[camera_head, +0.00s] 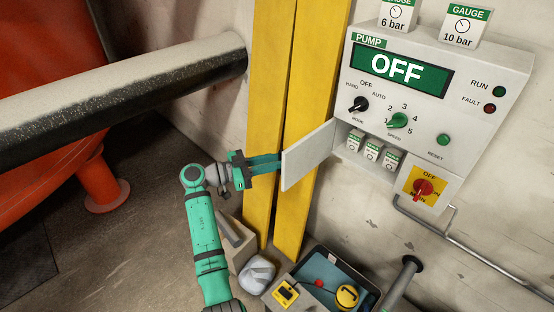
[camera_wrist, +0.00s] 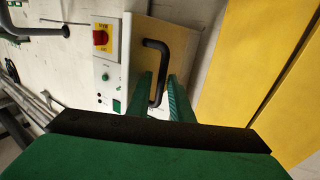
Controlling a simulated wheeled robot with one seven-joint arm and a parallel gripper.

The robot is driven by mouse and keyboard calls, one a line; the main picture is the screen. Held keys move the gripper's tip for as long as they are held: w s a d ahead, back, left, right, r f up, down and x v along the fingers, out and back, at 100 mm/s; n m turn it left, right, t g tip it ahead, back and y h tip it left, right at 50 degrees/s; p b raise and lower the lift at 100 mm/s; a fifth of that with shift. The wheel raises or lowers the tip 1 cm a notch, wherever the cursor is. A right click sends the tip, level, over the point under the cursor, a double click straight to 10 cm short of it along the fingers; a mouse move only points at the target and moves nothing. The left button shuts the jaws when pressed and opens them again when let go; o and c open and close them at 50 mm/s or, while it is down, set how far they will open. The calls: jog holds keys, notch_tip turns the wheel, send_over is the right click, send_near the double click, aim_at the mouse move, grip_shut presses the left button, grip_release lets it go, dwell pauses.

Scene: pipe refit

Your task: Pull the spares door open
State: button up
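The spares door (camera_head: 308,155) is a pale flap on the left side of the pump control box (camera_head: 430,105). It stands swung well out from the box, and several small labelled spares (camera_head: 372,152) show in the opening beside it. My gripper (camera_head: 278,162) is at the door's outer face, on its left. In the wrist view, the door (camera_wrist: 185,40) carries a black bar handle (camera_wrist: 156,46). The handle is hidden in the head view.
Yellow uprights (camera_head: 270,90) stand close behind my gripper. A thick pipe (camera_head: 120,90) runs at the left. A bin (camera_head: 318,268) with tools stands on the floor below.

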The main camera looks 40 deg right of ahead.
jog(key=shift+o, duration=0.3)
jog(key=shift+a+r, duration=0.1)
jog(key=shift+r, duration=0.1)
jog(key=v, duration=1.1)
